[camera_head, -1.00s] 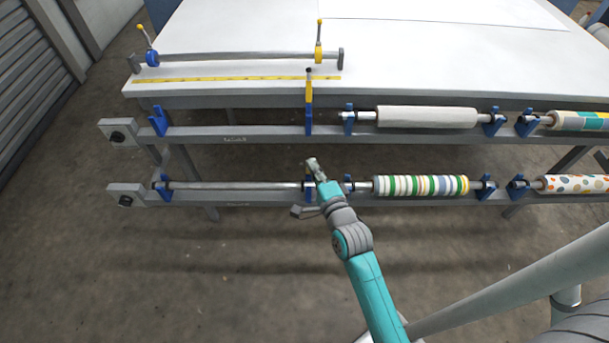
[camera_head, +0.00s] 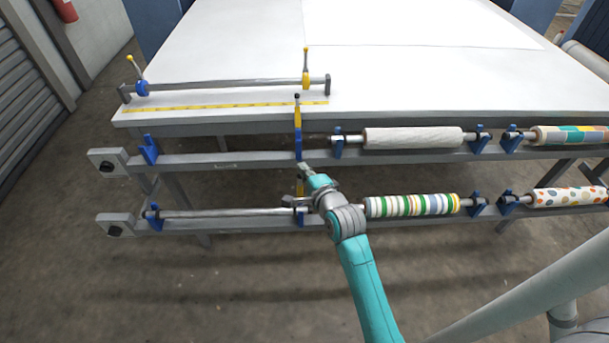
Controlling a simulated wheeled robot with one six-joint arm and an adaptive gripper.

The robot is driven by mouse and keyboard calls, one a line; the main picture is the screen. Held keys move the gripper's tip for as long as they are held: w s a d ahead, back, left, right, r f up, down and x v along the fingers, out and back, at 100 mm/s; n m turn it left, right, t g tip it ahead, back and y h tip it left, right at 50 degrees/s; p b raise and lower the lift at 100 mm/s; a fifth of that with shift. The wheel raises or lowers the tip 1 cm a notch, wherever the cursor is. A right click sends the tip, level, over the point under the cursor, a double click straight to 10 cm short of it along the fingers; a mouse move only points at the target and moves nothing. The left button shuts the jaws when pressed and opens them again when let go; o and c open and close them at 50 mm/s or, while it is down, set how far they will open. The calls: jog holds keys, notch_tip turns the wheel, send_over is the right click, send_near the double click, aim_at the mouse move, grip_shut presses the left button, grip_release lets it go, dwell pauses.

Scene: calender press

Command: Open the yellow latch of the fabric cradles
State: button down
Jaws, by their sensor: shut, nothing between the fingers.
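The upper rail's cradle has a yellow latch (camera_head: 297,117) standing upright above its blue bracket (camera_head: 298,147). On the lower rail, another yellow latch (camera_head: 300,187) shows as a small upright strip, partly hidden by my gripper. A bare metal bar (camera_head: 225,213) lies in the lower cradles, its right end hidden behind my arm. My gripper (camera_head: 302,168) is shut and empty. In the picture it is just above the lower yellow latch and below the upper blue bracket. I cannot tell whether it touches the lower latch.
A white table (camera_head: 230,50) stands behind the rails, with a bar on two lever stands at its front edge. A white fabric roll (camera_head: 413,137) and a striped roll (camera_head: 412,205) lie right of my arm. The floor in front is clear.

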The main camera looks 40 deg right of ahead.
jog(key=shift+w+d, duration=0.2)
jog(key=shift+w, duration=0.05)
jog(key=shift+s, duration=0.1)
dwell(0.6)
jog(key=v, duration=1.2)
jog(key=s+d+r+n+g+y, duration=0.1)
jog(key=s+d+n+g+y, duration=0.1)
jog(key=s+d+y, duration=0.4)
jog(key=w+a+f, duration=0.1)
jog(key=w+f, duration=0.1)
jog(key=w, duration=0.5)
jog(key=w+a+f+y, duration=0.1)
jog(key=w+a+f, duration=0.1)
jog(key=w, duration=0.6)
jog(key=shift+a+f, duration=0.3)
jog(key=shift+f, duration=0.15)
